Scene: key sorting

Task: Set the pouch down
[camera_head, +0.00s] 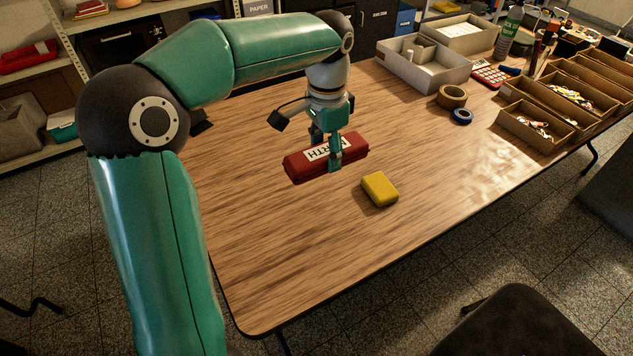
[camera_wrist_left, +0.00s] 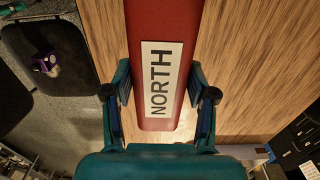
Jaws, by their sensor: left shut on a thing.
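The pouch (camera_head: 304,166) is a long red case with a white label reading NORTH. In the head view it is at the middle of the wooden table (camera_head: 260,240), with my left gripper (camera_head: 335,160) straddling it from above. In the left wrist view the pouch (camera_wrist_left: 165,25) lies between the two fingers of my left gripper (camera_wrist_left: 163,100), which is shut on it. I cannot tell whether its underside touches the table or is slightly above it. My right gripper does not show.
A yellow block (camera_head: 380,189) lies just right of the pouch. Tape rolls (camera_head: 452,97), open boxes (camera_head: 425,70) and wooden trays with small items (camera_head: 535,128) stand at the right and back. The table's front left is clear. A dark chair (camera_head: 510,325) is at the front.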

